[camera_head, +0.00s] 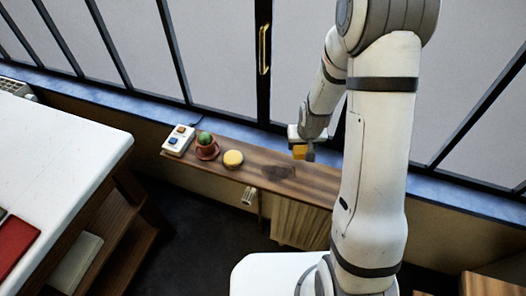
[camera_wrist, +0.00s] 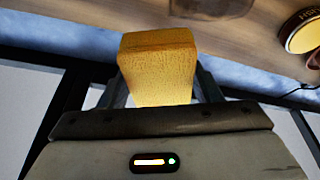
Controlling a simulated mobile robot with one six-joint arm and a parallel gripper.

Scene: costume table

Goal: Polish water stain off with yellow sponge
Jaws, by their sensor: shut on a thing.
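My gripper (camera_head: 304,154) is shut on the yellow sponge (camera_head: 299,152) and holds it over the right part of the wooden shelf (camera_head: 314,180). In the wrist view the sponge (camera_wrist: 160,66) stands upright between the two fingers. The water stain (camera_head: 278,172) is a dark patch on the shelf, to the left of the sponge. Part of a dark patch (camera_wrist: 214,6) also shows at the top of the wrist view. Whether the sponge touches the shelf is hard to tell.
On the shelf, left of the stain, are a round yellow-topped tin (camera_head: 233,159), a small cactus in a red-brown pot (camera_head: 207,148) and a white box with buttons (camera_head: 178,140). A window stands behind. A white table (camera_head: 62,140) is at left.

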